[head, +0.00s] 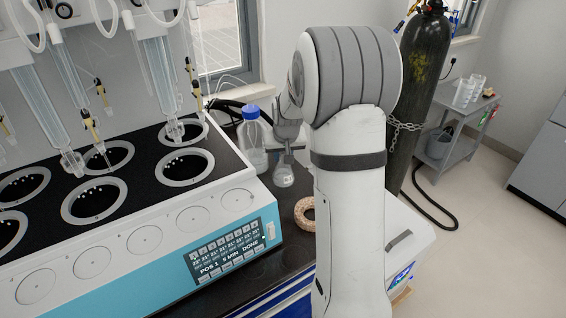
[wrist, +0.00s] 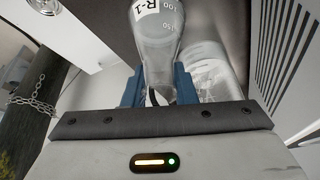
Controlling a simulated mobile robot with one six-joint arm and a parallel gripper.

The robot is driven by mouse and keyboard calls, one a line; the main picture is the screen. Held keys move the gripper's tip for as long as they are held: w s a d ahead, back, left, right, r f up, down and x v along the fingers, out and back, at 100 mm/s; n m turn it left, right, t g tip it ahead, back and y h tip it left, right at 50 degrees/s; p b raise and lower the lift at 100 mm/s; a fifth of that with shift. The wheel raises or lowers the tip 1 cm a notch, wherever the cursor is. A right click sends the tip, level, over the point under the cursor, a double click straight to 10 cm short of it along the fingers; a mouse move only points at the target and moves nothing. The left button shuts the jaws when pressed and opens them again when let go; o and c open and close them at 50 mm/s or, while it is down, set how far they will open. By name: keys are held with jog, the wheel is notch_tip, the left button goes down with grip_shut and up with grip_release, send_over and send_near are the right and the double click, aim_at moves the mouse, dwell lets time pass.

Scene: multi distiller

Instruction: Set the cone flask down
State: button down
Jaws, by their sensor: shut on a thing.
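The cone flask (head: 284,177) is a small clear glass flask, seen in the head view between the distiller and my arm. My gripper (head: 283,150) is shut on its upper part. In the wrist view the flask (wrist: 160,38) has white markings, among them "R-1", and my gripper's blue fingers (wrist: 158,90) are on either side of its neck. The flask looks about upright. I cannot tell whether its base touches the dark counter (head: 285,232) or hangs just above it.
A clear bottle with a blue cap (head: 252,150) stands close to the left of the flask. A cork ring (head: 304,224) lies on the counter nearer the camera, partly behind my arm. The multi distiller (head: 140,215) fills the left side. A gas cylinder (head: 424,75) stands behind at right.

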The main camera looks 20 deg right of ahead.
jog(key=shift+f, duration=1.35)
jog(key=shift+f, duration=0.15)
jog(key=c, duration=1.2)
grip_release()
jog(key=shift+o, duration=0.2)
